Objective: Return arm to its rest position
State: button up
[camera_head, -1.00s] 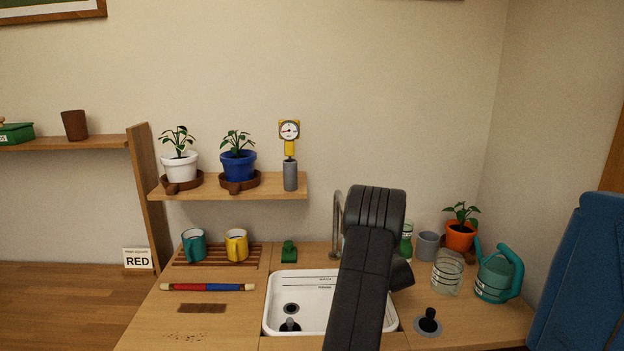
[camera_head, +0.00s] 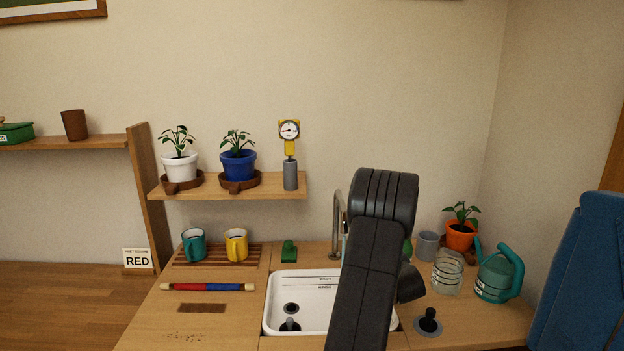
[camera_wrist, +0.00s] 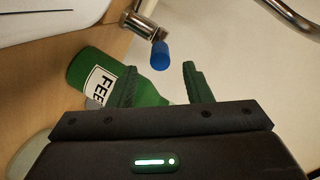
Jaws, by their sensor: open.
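My arm (camera_head: 372,250) rises over the sink in the head view, and its bulk hides the fingers there. In the wrist view my gripper (camera_wrist: 160,88) shows two green fingers standing apart, with nothing clearly held between them. A green bottle with a white label reading "FEE" (camera_wrist: 100,80) lies beyond the left finger in that view, partly covered by it. I cannot tell whether they touch. A tap part with a blue tip (camera_wrist: 160,55) shows beyond the gap between the fingers.
A white sink (camera_head: 300,300) sits below the arm, with the metal tap (camera_head: 337,225) behind. To the right stand a glass jar (camera_head: 447,272), a teal watering can (camera_head: 499,273) and an orange potted plant (camera_head: 461,235). A shelf (camera_head: 270,186) holds two plants and a gauge.

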jog(key=v, duration=0.6)
jog(key=x, duration=1.3)
jog(key=shift+w+f, duration=0.25)
jog(key=shift+f, duration=0.1)
jog(key=shift+f+t+b, duration=0.2)
jog(key=shift+t+b, duration=0.2)
jog(key=shift+b, duration=0.05)
jog(key=shift+s+b, duration=0.15)
jog(key=shift+b, duration=0.2)
jog(key=shift+t, duration=0.3)
jog(key=shift+r, duration=0.1)
